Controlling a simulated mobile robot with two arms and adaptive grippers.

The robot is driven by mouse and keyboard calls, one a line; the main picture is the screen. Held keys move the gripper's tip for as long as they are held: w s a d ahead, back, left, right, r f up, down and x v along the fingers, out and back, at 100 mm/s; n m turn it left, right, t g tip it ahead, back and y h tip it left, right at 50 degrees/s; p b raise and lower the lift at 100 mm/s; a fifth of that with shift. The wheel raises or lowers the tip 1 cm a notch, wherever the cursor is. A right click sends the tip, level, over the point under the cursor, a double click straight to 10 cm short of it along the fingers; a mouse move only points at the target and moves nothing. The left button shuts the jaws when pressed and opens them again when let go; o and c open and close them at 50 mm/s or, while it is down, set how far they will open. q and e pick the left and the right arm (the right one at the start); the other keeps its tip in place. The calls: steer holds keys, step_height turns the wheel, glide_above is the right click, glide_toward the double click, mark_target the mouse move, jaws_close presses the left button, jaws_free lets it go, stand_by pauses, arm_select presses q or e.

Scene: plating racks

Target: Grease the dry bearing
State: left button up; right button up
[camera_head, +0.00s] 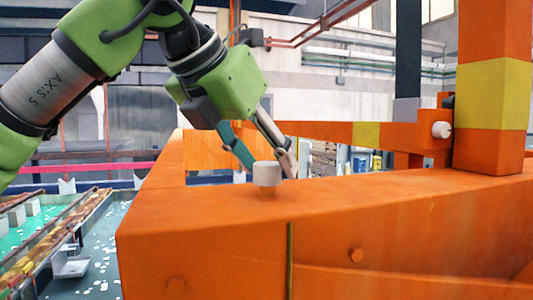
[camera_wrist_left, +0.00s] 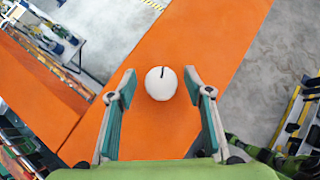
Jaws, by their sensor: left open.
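In the left wrist view, my left gripper (camera_wrist_left: 160,94) has one fingertip on each side of the cap, with a gap on both sides. It holds nothing. I cannot tell which part is the dry bearing. My right gripper is not in view.
The orange beam (camera_head: 215,225) is wide and mostly bare around the cap. A second white knob (camera_head: 441,130) sticks out near an orange post with a yellow band (camera_head: 491,95). Tanks of liquid (camera_head: 95,250) lie below at left.

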arm_select(q)
steer(key=shift+w+d+f, duration=0.2)
steer(key=shift+d+f, duration=0.1)
steer(key=shift+a, duration=0.1)
steer(key=shift+c, duration=0.5)
steer(key=c, duration=1)
steer(key=m+g+h, duration=0.2)
steer(key=m, duration=0.1)
steer(key=shift+w, duration=0.1)
steer(key=shift+m+g+h, duration=0.7)
steer(key=shift+m+g, duration=0.5)
steer(key=shift+m, duration=0.9)
